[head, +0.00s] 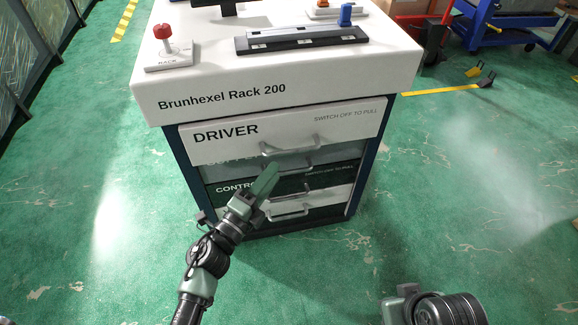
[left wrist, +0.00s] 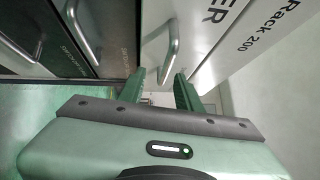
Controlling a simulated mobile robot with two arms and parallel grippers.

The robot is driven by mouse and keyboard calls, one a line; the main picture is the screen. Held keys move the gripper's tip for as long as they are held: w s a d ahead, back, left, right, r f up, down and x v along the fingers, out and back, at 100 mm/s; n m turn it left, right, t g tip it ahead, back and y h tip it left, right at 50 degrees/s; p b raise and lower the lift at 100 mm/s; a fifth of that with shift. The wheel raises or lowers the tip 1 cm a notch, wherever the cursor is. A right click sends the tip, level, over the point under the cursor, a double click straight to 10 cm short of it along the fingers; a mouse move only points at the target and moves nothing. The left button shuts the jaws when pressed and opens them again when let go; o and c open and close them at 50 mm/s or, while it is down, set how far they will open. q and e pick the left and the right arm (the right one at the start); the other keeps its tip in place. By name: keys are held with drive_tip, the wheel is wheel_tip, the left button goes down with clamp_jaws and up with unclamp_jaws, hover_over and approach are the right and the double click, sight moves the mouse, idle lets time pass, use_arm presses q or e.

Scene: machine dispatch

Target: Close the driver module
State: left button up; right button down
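The driver module (head: 225,142) is the white top drawer front marked DRIVER, with a silver bar handle (head: 290,147). It appears to stand out from the darker drawer fronts below it. In the left wrist view its white front (left wrist: 215,50) is at the right, with its handle (left wrist: 160,48) just beyond my fingertips. My left gripper (head: 267,176) is in front of the rack, just below the DRIVER handle.
Below are a grey drawer, a dark CONTROL drawer (head: 235,186) and a pale one, with handles near my left gripper. The white rack top (head: 215,75) overhangs the drawers and carries a red-knobbed lever (head: 164,40) and a blue switch (head: 345,15).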

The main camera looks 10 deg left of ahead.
sight(289, 150)
use_arm(q)
drive_tip(key=shift+m, duration=0.3)
drive_tip(key=x, duration=0.5)
drive_tip(key=r+x, duration=0.1)
drive_tip(key=x, duration=0.2)
drive_tip(key=shift+s+d, duration=0.1)
drive_tip(key=shift+d, duration=0.05)
clamp_jaws()
idle(0.9)
